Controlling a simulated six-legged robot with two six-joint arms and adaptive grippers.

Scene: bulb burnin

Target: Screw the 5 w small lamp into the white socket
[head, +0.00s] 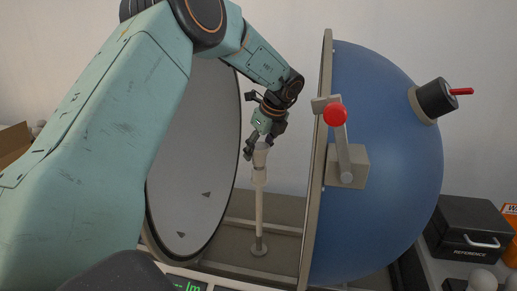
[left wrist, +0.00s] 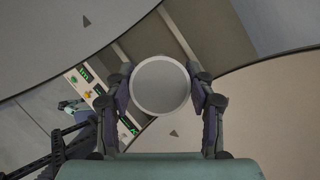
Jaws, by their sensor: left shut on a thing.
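The white socket (head: 259,176) tops a slim upright post (head: 259,215) between the two halves of the open sphere. My left gripper (head: 257,150) is directly above it, pointing down, shut on the small lamp (head: 262,156). In the left wrist view the lamp (left wrist: 160,85) shows as a round pale disc between the two fingers. The lamp looks upright and in line with the post. Its lower end meets the socket's top in the picture, but I cannot tell how far it is seated. The wattage marking is not readable.
The blue half-sphere (head: 385,170) with a red-knobbed latch (head: 336,114) stands close on the right. The other half's pale inside (head: 195,165) is on the left. A display panel (left wrist: 97,92) sits below. A black reference case (head: 468,228) and pale bulbs (head: 482,280) are at far right.

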